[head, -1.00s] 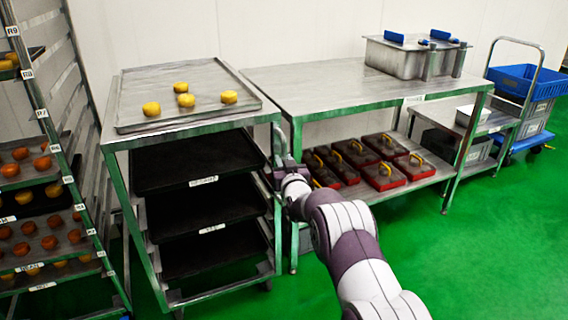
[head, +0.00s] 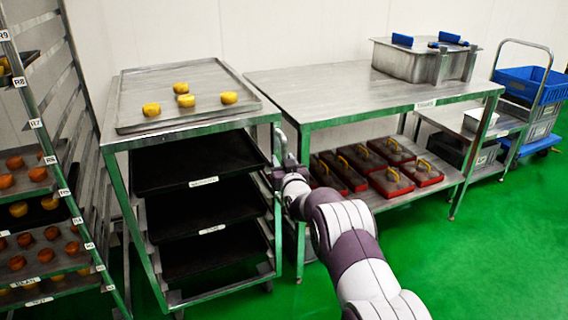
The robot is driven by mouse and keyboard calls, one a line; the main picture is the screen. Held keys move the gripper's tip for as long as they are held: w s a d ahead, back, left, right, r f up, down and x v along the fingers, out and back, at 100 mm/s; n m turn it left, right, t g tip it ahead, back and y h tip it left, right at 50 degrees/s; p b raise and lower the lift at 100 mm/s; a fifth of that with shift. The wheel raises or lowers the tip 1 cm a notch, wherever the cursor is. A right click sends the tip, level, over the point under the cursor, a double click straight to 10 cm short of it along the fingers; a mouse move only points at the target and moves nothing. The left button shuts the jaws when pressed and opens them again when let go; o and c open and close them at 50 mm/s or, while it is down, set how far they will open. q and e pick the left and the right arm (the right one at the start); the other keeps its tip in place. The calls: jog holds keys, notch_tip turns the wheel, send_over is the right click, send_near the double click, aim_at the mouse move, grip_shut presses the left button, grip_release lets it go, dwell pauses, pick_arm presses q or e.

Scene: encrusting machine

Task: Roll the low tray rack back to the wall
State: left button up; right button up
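The low tray rack (head: 192,129) stands left of centre in the head view, a steel frame on casters. Dark trays (head: 205,203) fill its lower levels, and a metal tray (head: 206,113) with several yellow buns (head: 181,88) lies on top. My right gripper (head: 279,160) is at the rack's right front post, just below the top. Its fingers are small and partly hidden by the wrist, so I cannot tell whether they close on the post. My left gripper is out of view.
A tall rack (head: 45,125) with buns on trays stands close on the left. A steel table (head: 345,96) with red-based boxes (head: 405,178) on its lower shelf is on the right. The white wall (head: 180,30) is behind. Green floor (head: 420,270) is clear at front right.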

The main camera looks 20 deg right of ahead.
jog(key=s+a+p, duration=0.1)
jog(key=s+p, duration=0.2)
jog(key=s, duration=0.9)
jog(key=shift+s+a+p, duration=0.25)
jog(key=shift+s+p, duration=0.05)
jog(key=shift+f, duration=0.15)
